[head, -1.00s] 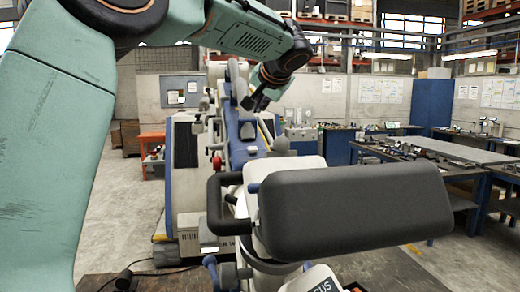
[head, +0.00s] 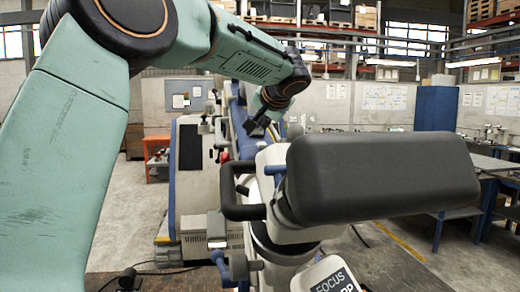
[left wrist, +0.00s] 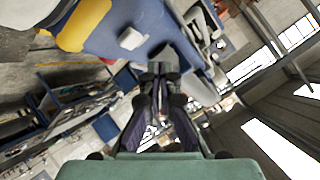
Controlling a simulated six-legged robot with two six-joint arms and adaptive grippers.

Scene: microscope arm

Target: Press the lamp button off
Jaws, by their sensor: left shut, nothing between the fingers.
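The microscope arm stands in the middle of the head view, with a blue column (head: 240,125), a white joint housing (head: 272,170) and a large dark grey padded block (head: 385,175). My left gripper (head: 252,127) is shut and empty, pointing down close to the blue column. In the left wrist view its fingertips (left wrist: 160,72) are together in front of a blue surface (left wrist: 110,40) that carries a small white block (left wrist: 131,38). I cannot tell whether that block is the lamp button or whether the fingertips touch anything. My right gripper is not in view.
A black looped handle (head: 230,190) and a red knob (head: 224,156) stick out at the microscope's left side. A white panel marked FOCUS (head: 325,277) is at the bottom. A white cabinet (head: 193,165) stands behind; workbenches stand to the right.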

